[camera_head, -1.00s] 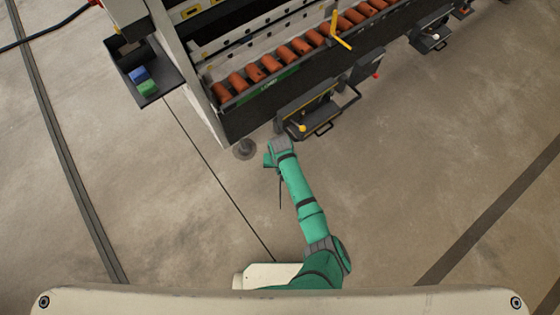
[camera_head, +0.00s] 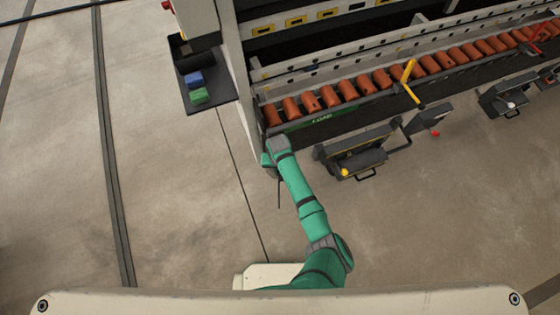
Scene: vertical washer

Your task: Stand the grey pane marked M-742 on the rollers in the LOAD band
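The LOAD band (camera_head: 321,120) is a green strip with pale lettering on the washer's front edge, at the left end of the row of orange rollers (camera_head: 348,90). My arm reaches forward, and its end with my gripper (camera_head: 271,166) is just in front of and left of the LOAD strip. The fingers are too small and hidden to judge. A thin dark upright line (camera_head: 279,194) hangs below the arm's end; I cannot tell whether it is a pane seen edge-on. No grey pane or M-742 marking can be made out.
A dark tray (camera_head: 213,104) with a blue block (camera_head: 194,79) and a green block (camera_head: 199,96) juts out left of the washer. A yellow handle (camera_head: 409,80) stands by the rollers. Black brackets (camera_head: 352,152) stick out in front. The floor on the left is clear.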

